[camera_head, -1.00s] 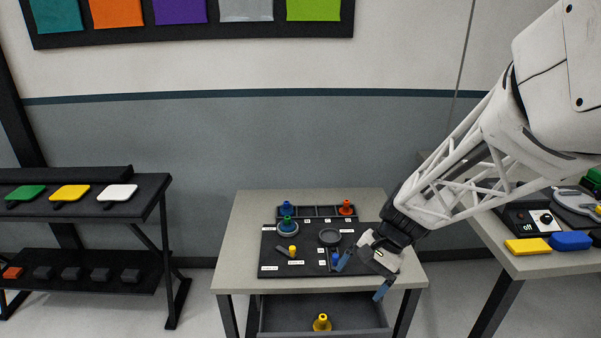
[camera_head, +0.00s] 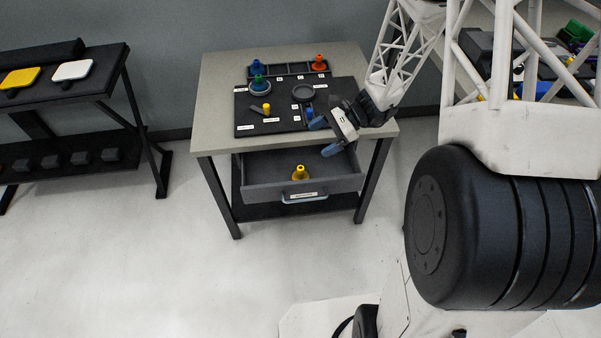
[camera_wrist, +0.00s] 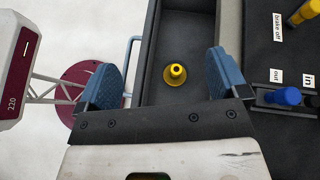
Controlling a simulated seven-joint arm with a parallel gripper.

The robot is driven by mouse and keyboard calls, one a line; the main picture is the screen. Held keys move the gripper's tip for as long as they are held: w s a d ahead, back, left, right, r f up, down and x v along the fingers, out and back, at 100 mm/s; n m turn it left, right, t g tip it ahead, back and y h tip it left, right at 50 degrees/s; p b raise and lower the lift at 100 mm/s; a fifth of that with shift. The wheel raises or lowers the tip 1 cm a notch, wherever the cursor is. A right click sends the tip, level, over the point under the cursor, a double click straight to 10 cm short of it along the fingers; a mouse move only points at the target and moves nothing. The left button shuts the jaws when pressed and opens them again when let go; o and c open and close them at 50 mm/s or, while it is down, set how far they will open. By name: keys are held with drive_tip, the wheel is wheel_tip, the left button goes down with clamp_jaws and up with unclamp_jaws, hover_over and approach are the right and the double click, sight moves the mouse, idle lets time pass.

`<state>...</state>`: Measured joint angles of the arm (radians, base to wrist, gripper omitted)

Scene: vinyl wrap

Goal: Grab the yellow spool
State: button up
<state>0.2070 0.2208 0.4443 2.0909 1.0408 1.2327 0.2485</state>
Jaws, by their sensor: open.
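The yellow spool (camera_head: 300,172) stands upright in the open drawer (camera_head: 262,194) under the small table. In the wrist view the yellow spool (camera_wrist: 175,74) shows from above, between and beyond my two blue fingers, touching neither. My gripper (camera_head: 325,137) is open and empty, above the drawer's back right area by the table's front edge. It also shows in the wrist view (camera_wrist: 160,80), with its fingers wide apart.
Blue, green and orange spools stand towards the back. The table's front edge (camera_head: 222,150) overhangs the drawer's back. The floor in front is clear.

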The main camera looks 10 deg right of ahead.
wheel_tip(320, 180, down, 6)
drive_tip(key=w+m+t+y, duration=0.1)
drive_tip(key=w+m, duration=0.1)
drive_tip(key=shift+w+d+f+m+y, duration=0.2)
drive_tip(key=shift+d+m+y, duration=0.1)
drive_tip(key=shift+d+m, duration=0.1)
approach(301, 170)
drive_tip(key=shift+w+a+f, duration=0.2)
drive_tip(key=shift+a+f, duration=0.35)
drive_tip(key=shift+a, duration=0.2)
drive_tip(key=shift+w+a+f, duration=0.15)
drive_tip(key=shift+a+f, duration=0.4)
drive_tip(key=shift+a, duration=0.25)
drive_tip(key=shift+x, duration=0.85)
drive_tip(key=shift+x, duration=2.5)
